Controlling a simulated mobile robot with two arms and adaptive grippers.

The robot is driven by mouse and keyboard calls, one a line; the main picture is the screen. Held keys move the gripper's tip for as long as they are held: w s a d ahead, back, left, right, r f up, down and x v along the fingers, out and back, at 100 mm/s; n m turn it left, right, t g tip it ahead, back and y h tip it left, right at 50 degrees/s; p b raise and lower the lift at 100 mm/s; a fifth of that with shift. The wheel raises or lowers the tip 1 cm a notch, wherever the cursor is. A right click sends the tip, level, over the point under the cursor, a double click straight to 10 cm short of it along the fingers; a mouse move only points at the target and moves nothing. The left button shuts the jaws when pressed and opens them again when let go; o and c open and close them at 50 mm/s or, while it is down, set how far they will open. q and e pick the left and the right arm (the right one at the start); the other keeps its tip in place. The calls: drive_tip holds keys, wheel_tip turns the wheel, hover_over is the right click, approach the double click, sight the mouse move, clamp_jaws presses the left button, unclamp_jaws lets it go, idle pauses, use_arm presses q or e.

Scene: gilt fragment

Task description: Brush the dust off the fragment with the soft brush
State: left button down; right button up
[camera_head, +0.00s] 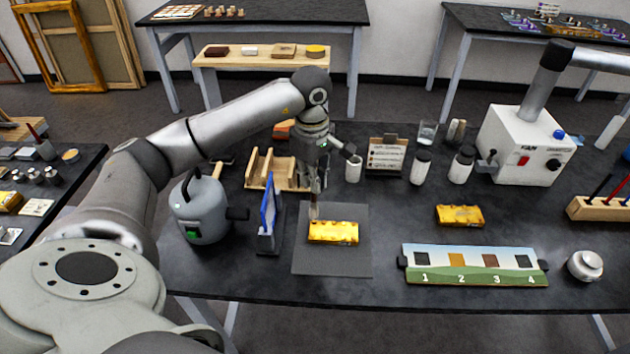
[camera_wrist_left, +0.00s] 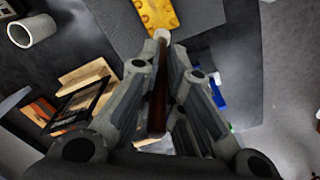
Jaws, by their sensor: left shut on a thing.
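The gilt fragment (camera_head: 334,232) is a yellow-gold block lying on a dark grey mat (camera_head: 330,262). It also shows at the top of the left wrist view (camera_wrist_left: 157,14). My left gripper (camera_head: 316,192) is above the mat, just behind the fragment's left end. It is shut on the soft brush (camera_head: 314,211), which has a dark brown handle (camera_wrist_left: 157,90) and a pale tip (camera_wrist_left: 161,35). The brush points down, with its tip at or very near the fragment's edge; I cannot tell whether they touch. My right gripper is not in view.
A blue-panelled stand (camera_head: 268,215) and a grey canister (camera_head: 199,208) are left of the mat. A wooden rack (camera_head: 264,172) stands behind. A second gold piece (camera_head: 459,215) and a numbered board (camera_head: 474,267) are to the right. A white fan box (camera_head: 525,145) is at the back right.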

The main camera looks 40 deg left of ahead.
use_arm(q)
drive_tip(key=shift+a+r+p, duration=0.15)
drive_tip(key=shift+r+p, duration=0.25)
drive_tip(key=shift+r, duration=0.9)
